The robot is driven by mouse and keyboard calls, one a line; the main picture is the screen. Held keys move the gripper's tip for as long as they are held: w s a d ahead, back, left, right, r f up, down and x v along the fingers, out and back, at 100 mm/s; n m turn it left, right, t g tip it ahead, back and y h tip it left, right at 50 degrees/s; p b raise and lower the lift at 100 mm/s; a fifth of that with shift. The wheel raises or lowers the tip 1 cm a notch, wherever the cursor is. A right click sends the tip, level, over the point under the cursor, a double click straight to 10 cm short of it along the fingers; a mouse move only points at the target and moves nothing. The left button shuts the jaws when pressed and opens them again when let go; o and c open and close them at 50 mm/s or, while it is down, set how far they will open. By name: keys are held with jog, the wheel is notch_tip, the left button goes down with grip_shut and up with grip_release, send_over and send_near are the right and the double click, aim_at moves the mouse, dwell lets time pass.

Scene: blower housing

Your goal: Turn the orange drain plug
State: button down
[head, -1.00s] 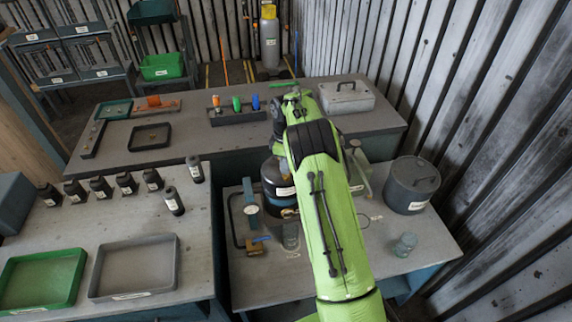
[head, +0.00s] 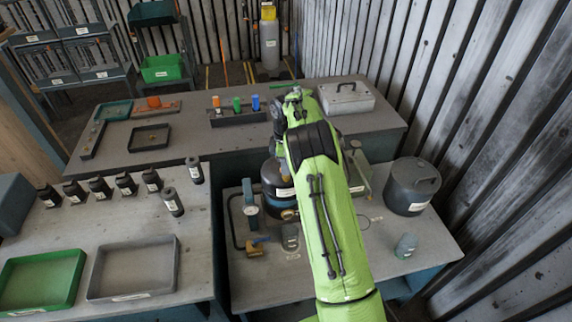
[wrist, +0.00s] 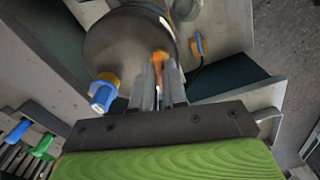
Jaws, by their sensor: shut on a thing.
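The dark round blower housing (wrist: 125,45) fills the upper middle of the wrist view. It also shows in the head view (head: 272,178), partly behind my arm. The orange drain plug (wrist: 160,54) shows at the housing's edge, between the fingertips. My gripper (wrist: 159,66) is shut on it, its fingers on either side. The fingers hide part of the plug, and its turn angle cannot be told. In the head view my green arm hides the gripper and the plug.
In the wrist view a blue-capped fitting with an orange base (wrist: 103,92) sits left of the fingers. A smaller orange and blue part (wrist: 198,44) is at the right. A grey lidded pot (head: 412,186) and a small jar (head: 405,246) stand right of my arm.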

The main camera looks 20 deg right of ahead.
jog(key=c, duration=1.2)
grip_release()
jog(key=shift+o, duration=0.2)
notch_tip(320, 180, up, 16)
jog(key=p, duration=0.3)
jog(key=shift+p, duration=0.35)
jog(key=shift+f, duration=0.1)
